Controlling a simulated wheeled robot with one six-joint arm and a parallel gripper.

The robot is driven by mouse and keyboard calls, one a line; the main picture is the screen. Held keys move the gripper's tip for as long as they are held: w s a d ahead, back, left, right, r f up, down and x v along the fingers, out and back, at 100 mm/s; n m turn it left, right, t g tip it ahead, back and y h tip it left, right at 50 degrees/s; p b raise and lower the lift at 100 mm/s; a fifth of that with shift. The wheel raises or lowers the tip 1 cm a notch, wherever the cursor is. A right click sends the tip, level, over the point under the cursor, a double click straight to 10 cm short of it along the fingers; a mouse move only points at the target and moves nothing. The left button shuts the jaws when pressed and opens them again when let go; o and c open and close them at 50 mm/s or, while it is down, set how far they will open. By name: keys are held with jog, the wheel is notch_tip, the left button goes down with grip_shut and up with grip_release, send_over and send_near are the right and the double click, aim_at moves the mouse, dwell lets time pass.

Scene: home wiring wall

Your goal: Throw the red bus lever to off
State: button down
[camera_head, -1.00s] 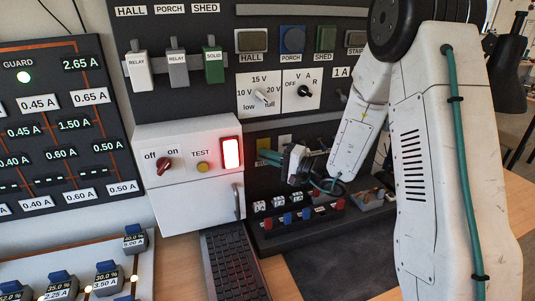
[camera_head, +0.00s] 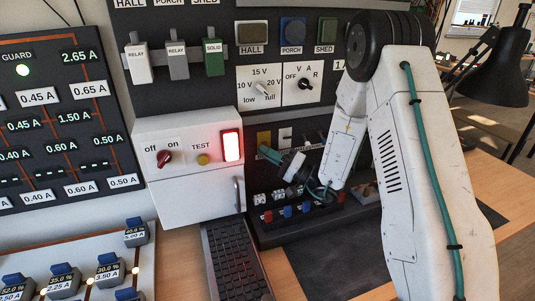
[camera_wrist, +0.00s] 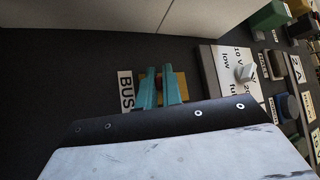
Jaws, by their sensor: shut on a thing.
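In the wrist view the BUS label (camera_wrist: 126,92) is beside a yellow plate (camera_wrist: 158,82). In the head view my gripper (camera_head: 268,154) is at the dark panel, just below the yellow plate (camera_head: 264,138). The lever cannot be made out there, so its exact angle is unclear.
A white box (camera_head: 190,195) with a red knob (camera_head: 164,158) and a lit red switch (camera_head: 231,146) stands left of my gripper. Meter dials (camera_head: 263,88) are above. Small red and blue terminals (camera_head: 287,210) are below. A keyboard (camera_head: 235,255) lies in front.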

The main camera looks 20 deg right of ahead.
jog(key=c, duration=1.8)
grip_release()
jog(key=shift+c, duration=0.2)
jog(key=shift+s+d+f, duration=0.15)
jog(key=shift+s+d, duration=0.05)
jog(key=shift+d, duration=0.05)
jog(key=s+d, duration=0.9)
jog(key=d, duration=0.1)
jog(key=shift+s+d+f, duration=0.15)
jog(key=shift+d+f, duration=0.2)
jog(key=shift+f, duration=0.05)
